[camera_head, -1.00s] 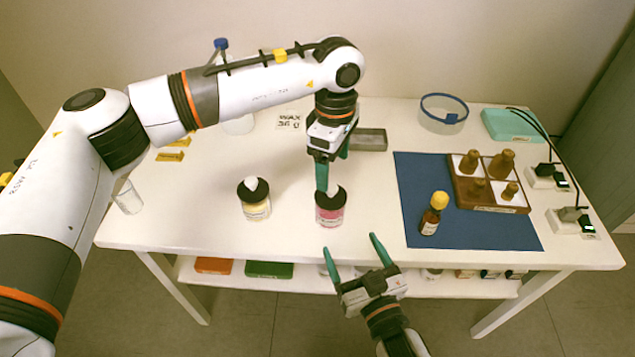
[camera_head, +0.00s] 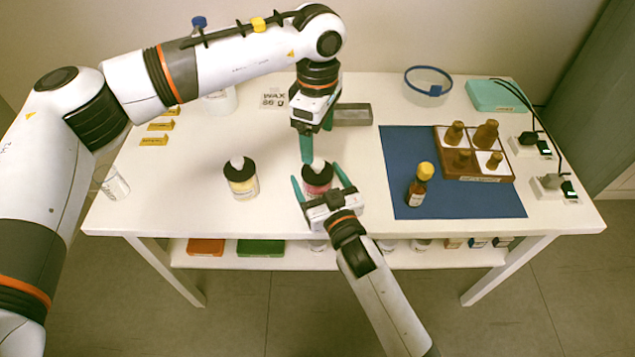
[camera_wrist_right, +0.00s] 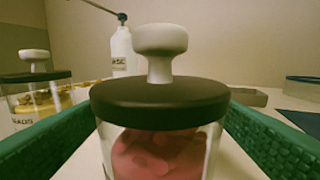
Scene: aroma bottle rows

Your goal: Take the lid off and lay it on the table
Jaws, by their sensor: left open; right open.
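The pink jar (camera_head: 318,186) stands upright on the table, with a black lid (camera_head: 312,175) and pale knob. In the right wrist view the lid (camera_wrist_right: 160,100) sits on the jar (camera_wrist_right: 160,152), its white knob (camera_wrist_right: 160,42) on top. My right gripper (camera_head: 318,176) is open, with one finger on each side of the jar; I cannot tell whether they touch it.
A yellow-filled jar (camera_head: 242,184) with a similar lid stands to the left. A grey block (camera_head: 352,114) lies behind. The front-left table is clear.

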